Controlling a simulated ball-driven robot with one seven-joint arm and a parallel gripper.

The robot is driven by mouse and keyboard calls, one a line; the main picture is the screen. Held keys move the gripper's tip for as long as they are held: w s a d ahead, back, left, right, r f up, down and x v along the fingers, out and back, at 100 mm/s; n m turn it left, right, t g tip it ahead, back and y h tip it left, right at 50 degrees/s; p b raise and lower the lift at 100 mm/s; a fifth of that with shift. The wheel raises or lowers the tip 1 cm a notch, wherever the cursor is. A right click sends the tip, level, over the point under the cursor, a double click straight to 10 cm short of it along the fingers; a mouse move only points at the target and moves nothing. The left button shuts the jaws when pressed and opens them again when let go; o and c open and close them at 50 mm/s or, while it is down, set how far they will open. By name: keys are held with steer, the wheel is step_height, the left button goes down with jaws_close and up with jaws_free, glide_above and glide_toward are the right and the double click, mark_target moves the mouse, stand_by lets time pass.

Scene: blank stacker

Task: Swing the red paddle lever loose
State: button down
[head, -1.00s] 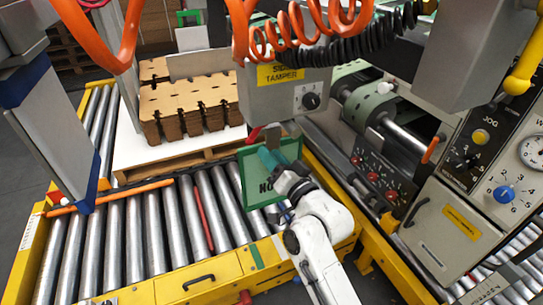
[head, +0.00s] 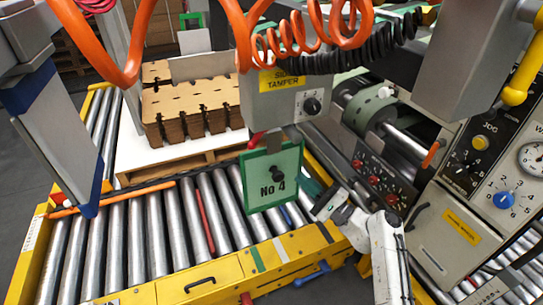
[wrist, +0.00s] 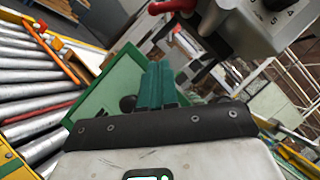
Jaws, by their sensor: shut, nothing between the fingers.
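The red paddle lever (head: 257,139) shows in the head view under the grey side tamper box (head: 290,100), just above the top left of a green No 4 plate (head: 257,160). Only part of it shows there. In the wrist view its red end (wrist: 172,6) is at the top edge, beyond my fingertips. The green plate hangs below the box with a black knob on its face. My gripper (head: 309,184) is right of the plate, its teal fingers partly hidden behind the plate's edge. In the wrist view the fingers (wrist: 155,84) are shut together and empty, apart from the lever.
A roller conveyor with a yellow frame (head: 205,284) runs across below. Stacked brown cardboard blanks (head: 190,108) sit on a pallet behind. Orange coiled hoses (head: 300,40) hang above. A control panel (head: 490,150) and grey machine cabinet (head: 445,225) stand close on the right.

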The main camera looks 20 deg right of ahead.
steer(key=s+a+r+p+x, duration=0.1)
steer(key=a+x, duration=0.1)
steer(key=x, duration=1)
steer(key=shift+r, duration=0.45)
steer(key=shift+a+f+m, duration=0.1)
steer(key=shift+a+m, duration=0.2)
